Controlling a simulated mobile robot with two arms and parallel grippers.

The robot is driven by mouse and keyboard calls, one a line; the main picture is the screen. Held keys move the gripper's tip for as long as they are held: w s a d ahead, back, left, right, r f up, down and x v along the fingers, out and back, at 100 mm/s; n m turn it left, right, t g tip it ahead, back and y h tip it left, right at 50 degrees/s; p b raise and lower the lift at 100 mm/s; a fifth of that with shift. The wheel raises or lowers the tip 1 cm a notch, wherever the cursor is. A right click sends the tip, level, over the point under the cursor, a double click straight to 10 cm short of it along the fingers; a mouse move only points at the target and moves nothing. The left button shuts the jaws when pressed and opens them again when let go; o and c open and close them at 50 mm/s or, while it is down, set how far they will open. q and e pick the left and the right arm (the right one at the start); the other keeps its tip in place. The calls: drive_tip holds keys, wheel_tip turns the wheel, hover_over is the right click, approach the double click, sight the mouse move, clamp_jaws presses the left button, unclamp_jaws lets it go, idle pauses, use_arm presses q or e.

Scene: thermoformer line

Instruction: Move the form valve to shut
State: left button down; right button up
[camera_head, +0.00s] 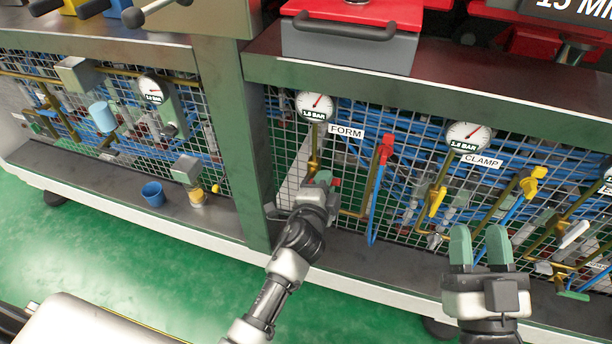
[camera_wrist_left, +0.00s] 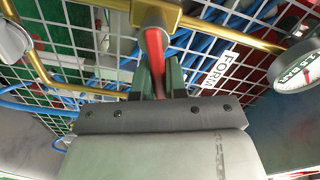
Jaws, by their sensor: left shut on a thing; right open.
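The form valve shows in the left wrist view as a red lever (camera_wrist_left: 156,52) on a brass pipe. In the head view it is mostly hidden by my left gripper (camera_head: 321,184) below the FORM label (camera_head: 346,131); a bit of its red handle (camera_head: 336,182) shows. In the left wrist view the green fingers of my left gripper (camera_wrist_left: 158,78) are shut on the red lever from both sides. My right gripper (camera_head: 481,246) is open and empty, in front of the panel's lower edge.
Another red-handled valve (camera_head: 385,150) stands to the right of the FORM label. Further right are yellow-handled valves (camera_head: 437,202) near the CLAMP label (camera_head: 482,161). A green post (camera_head: 232,140) is left of my gripper. Wire mesh and blue hoses lie behind.

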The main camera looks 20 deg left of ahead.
use_arm(q)
drive_tip(key=shift+f+m, duration=0.25)
drive_tip(key=shift+m, duration=0.05)
use_arm(e)
drive_tip(key=shift+s+r, duration=0.1)
drive_tip(key=shift+r, duration=0.05)
use_arm(q)
drive_tip(key=shift+f+m+b, duration=0.35)
drive_tip(key=shift+f+m, duration=0.05)
drive_tip(key=shift+m, duration=0.4)
drive_tip(key=shift+d+f+m, duration=0.1)
drive_tip(key=shift+m, duration=0.5)
drive_tip(key=c, duration=1.1)
unclamp_jaws()
use_arm(e)
drive_tip(key=shift+s+r+t+y, duration=0.3)
drive_tip(key=shift+s+r+t, duration=0.3)
drive_tip(key=shift+r+t, duration=0.4)
use_arm(q)
drive_tip(key=shift+s, duration=0.15)
use_arm(e)
drive_tip(key=shift+f, duration=0.1)
use_arm(q)
drive_tip(key=s, duration=1)
drive_tip(key=shift+s+a, duration=0.2)
drive_tip(key=shift+s, duration=0.1)
use_arm(e)
drive_tip(key=shift+w+f, duration=0.25)
drive_tip(key=shift+f, duration=0.1)
